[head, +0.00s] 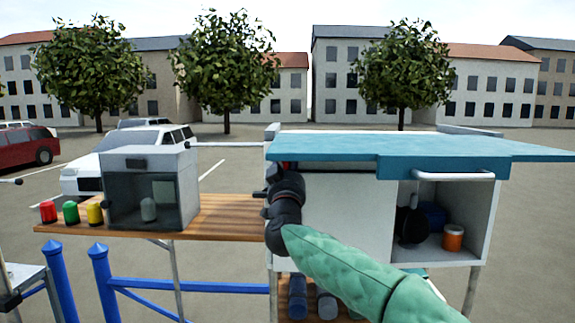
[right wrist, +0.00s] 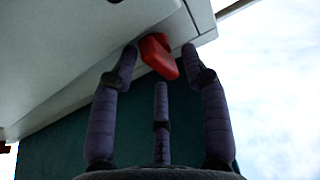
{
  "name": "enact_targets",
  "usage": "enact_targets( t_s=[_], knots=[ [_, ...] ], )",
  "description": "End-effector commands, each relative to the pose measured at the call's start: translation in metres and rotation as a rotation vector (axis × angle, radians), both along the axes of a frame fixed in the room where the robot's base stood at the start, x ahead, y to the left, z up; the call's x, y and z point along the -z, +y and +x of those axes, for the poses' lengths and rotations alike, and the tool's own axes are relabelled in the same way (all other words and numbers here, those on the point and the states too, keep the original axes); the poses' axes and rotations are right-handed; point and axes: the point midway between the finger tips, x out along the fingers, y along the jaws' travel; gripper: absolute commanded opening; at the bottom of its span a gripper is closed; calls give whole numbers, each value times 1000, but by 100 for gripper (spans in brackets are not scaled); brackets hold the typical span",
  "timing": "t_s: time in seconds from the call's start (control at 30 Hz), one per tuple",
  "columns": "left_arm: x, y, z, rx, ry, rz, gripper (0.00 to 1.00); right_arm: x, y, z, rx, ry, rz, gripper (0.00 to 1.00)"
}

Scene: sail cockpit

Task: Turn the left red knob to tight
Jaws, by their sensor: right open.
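A red knob (right wrist: 158,55) with a bar-shaped handle sits on a pale panel in the right wrist view. My right gripper (right wrist: 160,62) is open, its two outer fingertips on either side of the knob and its third finger below it. I cannot tell whether any finger touches the knob. In the head view, my right gripper (head: 284,180) is at the left end of the white cabinet (head: 345,215), under the teal top (head: 400,147). It hides most of that corner. My left gripper is not in view.
A wooden shelf (head: 225,215) left of the cabinet holds a glass-fronted box (head: 150,190) and red, green and yellow containers (head: 70,212). An open compartment at right holds an orange jar (head: 453,238). Blue rails (head: 190,286) stand below.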

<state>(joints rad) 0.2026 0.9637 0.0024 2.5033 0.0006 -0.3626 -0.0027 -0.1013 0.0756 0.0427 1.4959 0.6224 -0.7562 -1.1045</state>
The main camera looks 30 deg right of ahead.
Motion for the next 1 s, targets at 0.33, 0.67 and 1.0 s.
enact_targets(
  t_s=[0.33, 0.67, 1.0],
  knots=[
    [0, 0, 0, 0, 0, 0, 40, 0, 0, 0, 0, 0, 0, 0],
    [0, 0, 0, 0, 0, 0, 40, 0, 1, 0, 0, -34, 54, 0],
    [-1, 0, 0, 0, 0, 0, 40, 0, 2, 1, 0, -169, 271, 0]
  ],
)
